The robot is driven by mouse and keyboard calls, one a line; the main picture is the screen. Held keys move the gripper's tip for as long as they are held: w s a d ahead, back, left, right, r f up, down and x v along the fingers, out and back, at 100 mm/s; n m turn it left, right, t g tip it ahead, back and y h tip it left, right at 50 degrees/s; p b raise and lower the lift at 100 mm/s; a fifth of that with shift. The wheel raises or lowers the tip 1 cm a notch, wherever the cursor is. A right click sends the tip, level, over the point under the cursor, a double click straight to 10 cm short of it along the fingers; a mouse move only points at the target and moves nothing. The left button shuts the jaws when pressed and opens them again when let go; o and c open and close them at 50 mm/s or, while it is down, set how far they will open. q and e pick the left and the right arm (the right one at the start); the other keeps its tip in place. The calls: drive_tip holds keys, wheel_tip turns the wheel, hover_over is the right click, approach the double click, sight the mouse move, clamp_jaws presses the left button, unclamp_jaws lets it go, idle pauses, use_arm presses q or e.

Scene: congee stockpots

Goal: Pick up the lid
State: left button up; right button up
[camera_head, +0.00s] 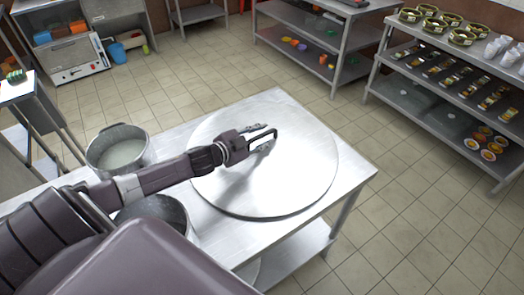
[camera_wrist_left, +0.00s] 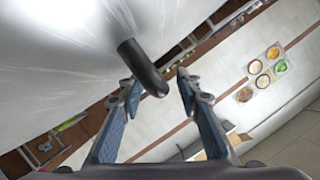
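The lid (camera_head: 305,165) is a large round silver disc lying flat on the metal table (camera_head: 350,175). Its dark loop handle (camera_head: 275,132) rises near the middle. My left gripper (camera_head: 262,141) is over the lid at the handle. In the left wrist view, its fingers (camera_wrist_left: 158,82) are apart, and the rounded dark end of the handle (camera_wrist_left: 140,62) shows between them. I cannot tell whether either finger touches it. The gripper partly hides the handle in the head view. My right gripper is not in view.
A pot with pale contents (camera_head: 120,152) stands on the table's left side. A second dark-rimmed pot (camera_head: 172,210) is partly hidden by my arm. Shelves with bowls, cups and packets (camera_head: 455,80) stand at the right. The tiled floor between is clear.

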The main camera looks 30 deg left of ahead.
use_arm(q)
clamp_jaws()
idle(0.3)
drive_tip(key=shift+w+r, duration=0.1)
drive_tip(key=shift+r, duration=0.1)
drive_tip(key=shift+r, duration=0.1)
